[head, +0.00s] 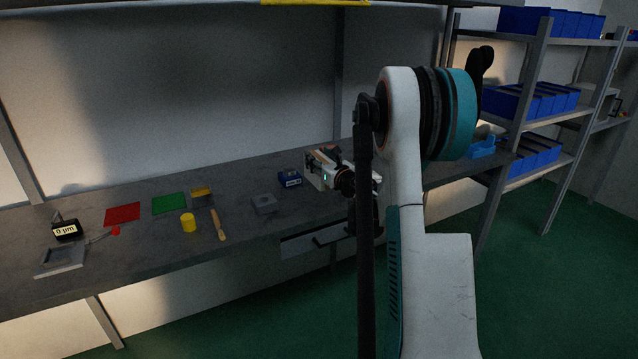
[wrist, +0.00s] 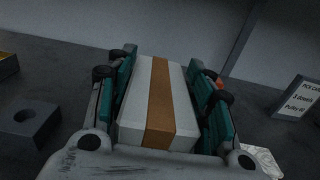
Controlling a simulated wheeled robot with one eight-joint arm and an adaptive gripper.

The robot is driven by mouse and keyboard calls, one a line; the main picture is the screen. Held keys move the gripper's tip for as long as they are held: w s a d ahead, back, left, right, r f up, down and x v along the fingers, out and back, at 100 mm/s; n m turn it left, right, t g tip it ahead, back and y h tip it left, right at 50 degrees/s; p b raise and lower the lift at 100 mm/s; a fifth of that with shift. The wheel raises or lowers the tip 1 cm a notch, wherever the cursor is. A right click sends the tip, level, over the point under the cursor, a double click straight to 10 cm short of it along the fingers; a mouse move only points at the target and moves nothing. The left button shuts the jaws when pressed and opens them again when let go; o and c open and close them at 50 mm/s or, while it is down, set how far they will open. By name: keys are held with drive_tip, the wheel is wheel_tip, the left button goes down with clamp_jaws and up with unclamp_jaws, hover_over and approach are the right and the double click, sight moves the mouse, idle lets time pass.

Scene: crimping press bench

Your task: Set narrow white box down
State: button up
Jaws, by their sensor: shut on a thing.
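The narrow white box (wrist: 134,110) with an orange-brown band along its top fills the middle of the wrist view. My gripper (wrist: 160,68) is shut on it, with one teal-padded finger along each long side. In the head view my gripper (head: 322,165) is over the back part of the grey bench (head: 240,232). The box is hard to tell from the gripper there. Its underside is hidden, so I cannot tell whether it touches the bench.
A dark blue labelled box (head: 289,179) stands just left of my gripper. A grey block with a hole (head: 264,203) lies nearer the front. A labelled card (wrist: 298,98) stands right.

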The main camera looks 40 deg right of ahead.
drive_tip(key=shift+f+b, duration=1.1)
drive_tip(key=shift+f, duration=2.05)
drive_tip(key=o, duration=1.2)
drive_tip(key=shift+s+r, duration=0.1)
drive_tip(key=shift+s, duration=0.1)
drive_tip(key=p+v, duration=0.3)
drive_tip(key=v, duration=0.8)
drive_tip(key=shift+s+p, duration=0.3)
drive_tip(key=shift+p, duration=0.05)
drive_tip(key=shift+a, duration=0.1)
